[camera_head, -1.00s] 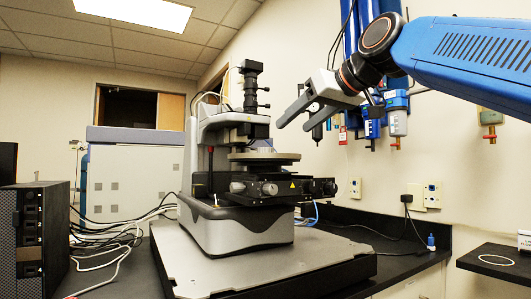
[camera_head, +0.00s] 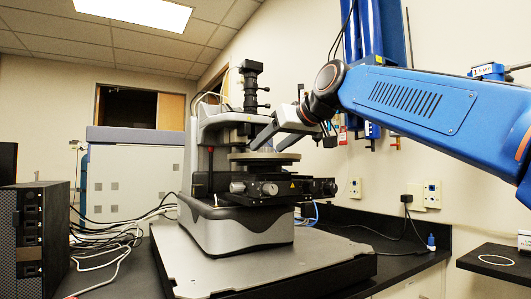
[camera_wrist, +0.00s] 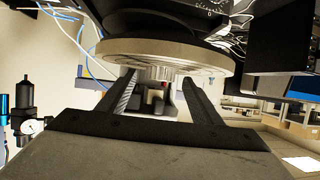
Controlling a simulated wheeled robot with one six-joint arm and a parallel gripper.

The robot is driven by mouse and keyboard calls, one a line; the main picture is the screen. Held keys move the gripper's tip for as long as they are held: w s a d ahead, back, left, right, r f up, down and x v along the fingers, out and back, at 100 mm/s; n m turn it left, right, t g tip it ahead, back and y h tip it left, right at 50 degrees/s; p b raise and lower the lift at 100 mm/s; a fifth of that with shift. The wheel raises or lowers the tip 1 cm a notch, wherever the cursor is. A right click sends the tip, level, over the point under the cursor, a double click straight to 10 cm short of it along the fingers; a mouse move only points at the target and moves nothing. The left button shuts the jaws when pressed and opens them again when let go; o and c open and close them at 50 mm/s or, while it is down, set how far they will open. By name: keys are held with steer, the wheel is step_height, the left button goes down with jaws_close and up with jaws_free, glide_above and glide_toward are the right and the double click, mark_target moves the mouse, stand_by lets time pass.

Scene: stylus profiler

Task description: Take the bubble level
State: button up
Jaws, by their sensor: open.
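My gripper (camera_head: 265,146) is open, with its two fingers at the round stage (camera_head: 282,157) of the profiler. In the wrist view the fingertips of my gripper (camera_wrist: 160,80) point toward the stage disc (camera_wrist: 115,50), which fills the top of the picture. A small pale, shiny round piece, which looks like the bubble level (camera_wrist: 160,72), sits against the disc's flat face between the two fingertips. I cannot tell whether either finger touches it. In the head view my fingers largely hide that spot.
The profiler body (camera_head: 228,232) stands on a grey slab (camera_head: 185,262), with its dark column and camera head (camera_head: 250,88) close to my fingers. Blue wall-mounted units (camera_head: 372,45) are behind my arm. A black computer tower (camera_head: 30,235) stands at left. The slab's front is clear.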

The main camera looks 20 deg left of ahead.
steer(key=shift+w+a+f, duration=0.25)
steer(key=shift+a, duration=0.15)
steer(key=c, duration=1.3)
steer(key=shift+o, duration=0.2)
steer(key=shift+r, duration=0.15)
steer(key=shift+r, duration=1.75)
steer(key=s+d, duration=1)
steer(key=d, duration=0.5)
steer(key=shift+s, duration=0.15)
steer(key=shift+f, duration=0.1)
steer(key=o, duration=0.3)
jaws_close()
